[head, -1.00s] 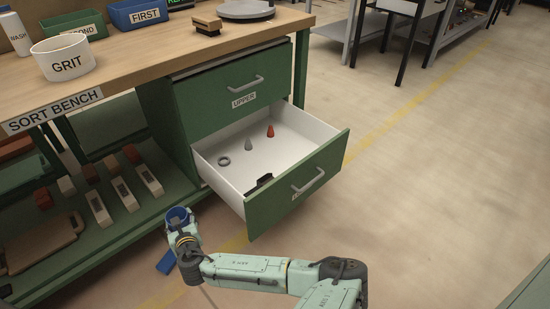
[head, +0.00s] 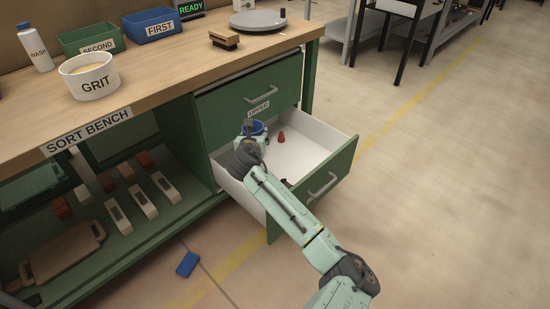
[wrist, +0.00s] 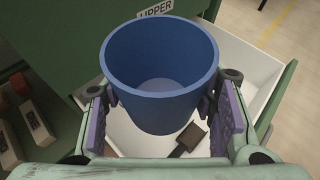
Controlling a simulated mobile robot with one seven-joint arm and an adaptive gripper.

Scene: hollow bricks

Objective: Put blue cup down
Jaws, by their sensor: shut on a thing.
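The blue cup (head: 259,127) is upright and held over the open lower drawer (head: 338,133); it also fills the middle of the wrist view (wrist: 160,85). My gripper (head: 252,138) is shut on the cup, with a purple-padded finger on each side of it in the wrist view. The cup looks empty inside. The wrist view shows white drawer floor below the cup, and the cup appears above it; the exact gap cannot be told.
A red cone (head: 281,137) stands in the drawer, and a dark object (wrist: 190,140) lies there. My arm hides part of the drawer. The closed upper drawer (head: 240,95) is just behind. A blue block (head: 187,264) lies on the floor. The bench holds a GRIT bowl (head: 90,79) and bins.

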